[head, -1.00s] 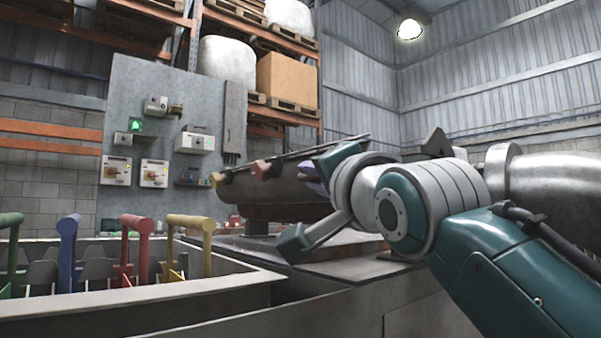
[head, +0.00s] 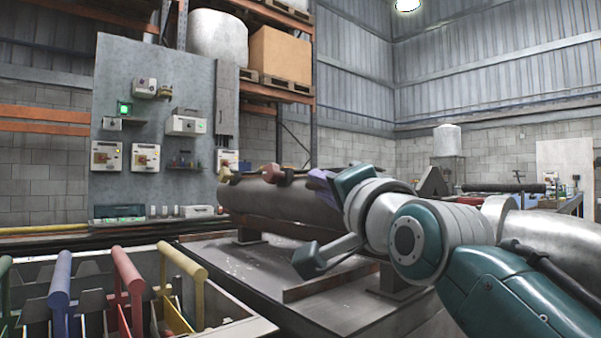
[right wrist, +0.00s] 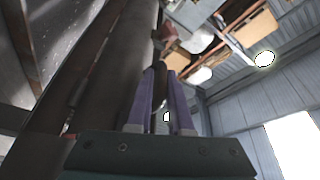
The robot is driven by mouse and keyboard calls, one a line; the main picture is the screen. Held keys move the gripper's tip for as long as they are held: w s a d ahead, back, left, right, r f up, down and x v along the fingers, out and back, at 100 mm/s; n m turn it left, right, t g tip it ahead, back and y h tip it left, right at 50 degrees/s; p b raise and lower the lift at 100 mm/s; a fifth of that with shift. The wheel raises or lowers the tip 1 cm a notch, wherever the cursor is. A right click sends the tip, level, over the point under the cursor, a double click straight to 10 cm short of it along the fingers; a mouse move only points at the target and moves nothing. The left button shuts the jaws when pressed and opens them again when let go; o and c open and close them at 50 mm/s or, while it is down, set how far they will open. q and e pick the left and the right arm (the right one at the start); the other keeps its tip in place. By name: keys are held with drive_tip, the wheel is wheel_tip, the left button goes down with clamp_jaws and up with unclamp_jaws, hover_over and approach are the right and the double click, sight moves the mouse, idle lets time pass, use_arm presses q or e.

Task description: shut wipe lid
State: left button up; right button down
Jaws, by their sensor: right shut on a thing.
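A long grey metal tube (head: 262,200) lies across the bench, with a dark bar along its upper side. A yellow knob (head: 224,173) and a red knob (head: 271,173) sit along it. No separate wipe lid can be told apart with certainty. My right gripper (head: 318,180), with purple fingers, is at the right part of the tube's upper side. In the right wrist view its fingers (right wrist: 160,95) are shut on a dark narrow part (right wrist: 160,75), which looks like the bar's end or a handle. My left gripper is not in view.
A grey bin (head: 262,327) at the lower left holds tools with coloured handles, including a red one (head: 128,270) and a yellow one (head: 182,262). A grey panel (head: 150,60) with switch boxes stands behind. The flat bench top (head: 235,262) before the tube is largely bare.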

drive_tip(key=shift+w+d+r+p, duration=0.1)
drive_tip(key=shift+r+p, duration=0.2)
drive_tip(key=shift+r, duration=0.1)
drive_tip(key=shift+m, duration=0.3)
drive_tip(key=c, duration=0.9)
unclamp_jaws()
drive_tip(key=shift+w+f, duration=0.1)
drive_tip(key=shift+f, duration=0.1)
